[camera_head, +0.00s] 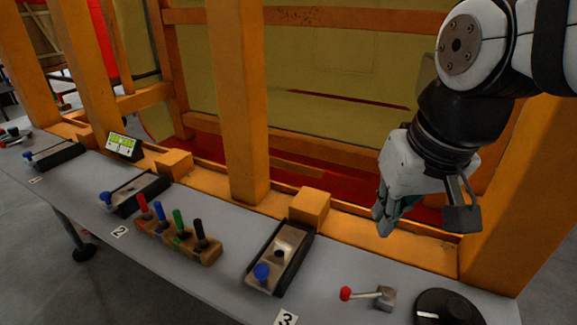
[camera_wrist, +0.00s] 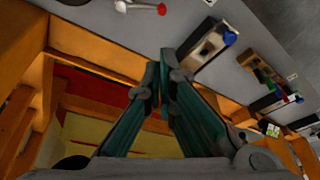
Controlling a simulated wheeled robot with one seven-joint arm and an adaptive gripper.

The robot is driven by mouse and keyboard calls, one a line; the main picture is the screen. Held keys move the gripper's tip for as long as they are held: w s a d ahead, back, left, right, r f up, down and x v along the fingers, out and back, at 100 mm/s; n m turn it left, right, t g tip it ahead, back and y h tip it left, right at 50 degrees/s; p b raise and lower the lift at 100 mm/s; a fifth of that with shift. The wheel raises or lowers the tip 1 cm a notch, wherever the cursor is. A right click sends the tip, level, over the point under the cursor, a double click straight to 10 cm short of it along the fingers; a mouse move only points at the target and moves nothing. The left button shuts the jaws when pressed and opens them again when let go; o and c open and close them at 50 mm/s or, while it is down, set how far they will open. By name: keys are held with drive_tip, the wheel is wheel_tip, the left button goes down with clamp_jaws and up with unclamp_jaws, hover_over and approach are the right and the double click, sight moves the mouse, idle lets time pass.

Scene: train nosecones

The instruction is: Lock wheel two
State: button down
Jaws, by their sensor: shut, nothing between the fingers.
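The number 2 label (camera_head: 119,231) lies on the grey table's front part. Beside it is a black-framed lock unit (camera_head: 138,190) with a metal plate and a blue knob (camera_head: 105,198) at its near-left end. The unit also shows small at the right of the wrist view (camera_wrist: 265,103). My gripper (camera_head: 382,222) hangs above the table's right part, far right of unit two and apart from everything. In the wrist view its teal fingers (camera_wrist: 162,75) are shut together and empty. No wheel can be made out.
A similar unit (camera_head: 283,250) stands by label 3 (camera_head: 286,319), another (camera_head: 55,155) at far left. A block of coloured pegs (camera_head: 180,238) stands between units two and three. A red-tipped lever (camera_head: 372,296) is at right. Orange posts (camera_head: 232,100) rise behind the table.

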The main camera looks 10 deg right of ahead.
drive_tip(key=w+d+f+m+g, duration=0.2)
drive_tip(key=w+f+g, duration=0.4)
drive_tip(key=w+f, duration=0.8)
drive_tip(key=shift+w+d+f+y, duration=0.15)
drive_tip(key=shift+w+f+y, duration=0.2)
drive_tip(key=shift+w, duration=0.25)
drive_tip(key=x, duration=0.3)
drive_tip(key=p+x, duration=0.1)
drive_tip(key=x, duration=0.6)
drive_tip(key=shift+s, duration=0.4)
drive_tip(key=shift+s+a+r+p, duration=0.15)
drive_tip(key=shift+s+p, duration=0.25)
drive_tip(key=shift+s, duration=0.2)
drive_tip(key=shift+s+a+p, duration=0.15)
drive_tip(key=shift+s+p, duration=0.2)
drive_tip(key=shift+s, duration=0.25)
drive_tip(key=shift+s+a, duration=0.15)
drive_tip(key=shift+s, duration=0.35)
drive_tip(key=shift+s, duration=0.1)
drive_tip(key=shift+s+a+p, duration=0.15)
drive_tip(key=shift+p, duration=0.15)
